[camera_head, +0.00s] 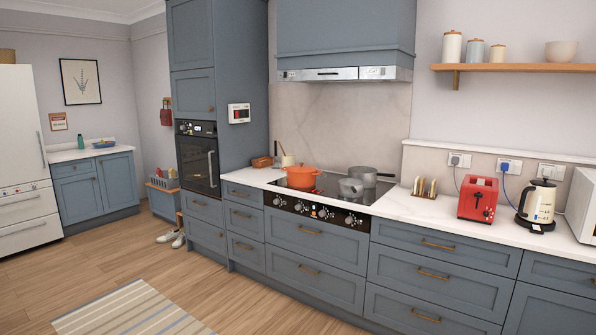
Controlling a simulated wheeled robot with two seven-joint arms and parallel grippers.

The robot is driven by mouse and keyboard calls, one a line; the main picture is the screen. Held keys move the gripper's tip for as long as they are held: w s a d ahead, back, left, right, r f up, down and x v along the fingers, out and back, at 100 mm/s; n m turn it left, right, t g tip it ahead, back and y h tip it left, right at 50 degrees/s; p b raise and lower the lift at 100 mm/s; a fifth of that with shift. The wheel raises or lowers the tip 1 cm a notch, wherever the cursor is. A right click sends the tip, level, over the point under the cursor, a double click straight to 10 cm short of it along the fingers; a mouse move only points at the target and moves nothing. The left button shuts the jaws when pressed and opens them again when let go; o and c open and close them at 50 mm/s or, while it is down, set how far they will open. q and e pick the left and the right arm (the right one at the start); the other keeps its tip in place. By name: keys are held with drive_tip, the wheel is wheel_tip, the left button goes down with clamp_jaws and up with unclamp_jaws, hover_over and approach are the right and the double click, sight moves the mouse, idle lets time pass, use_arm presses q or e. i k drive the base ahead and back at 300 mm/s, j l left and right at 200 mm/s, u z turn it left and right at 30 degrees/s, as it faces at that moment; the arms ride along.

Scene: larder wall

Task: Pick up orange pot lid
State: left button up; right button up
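An orange pot (300,180) stands on the black hob at the left rear, near the hob's left edge. Its orange lid (301,169) appears to sit on top of it, though the small size makes the edge between lid and pot hard to tell. Neither of my grippers shows in the head view.
Grey pans (351,187) stand on the hob (328,189) right of the orange pot. A utensil holder (288,161) is behind it. A toast rack (424,188), red toaster (478,198) and kettle (538,205) stand farther right. The wooden floor (206,286) before the drawers is clear.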

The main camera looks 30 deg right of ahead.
sight(300, 169)
drive_tip(key=i+j+z, duration=0.1)
drive_tip(key=i+z, duration=0.3)
drive_tip(key=i, duration=2.3)
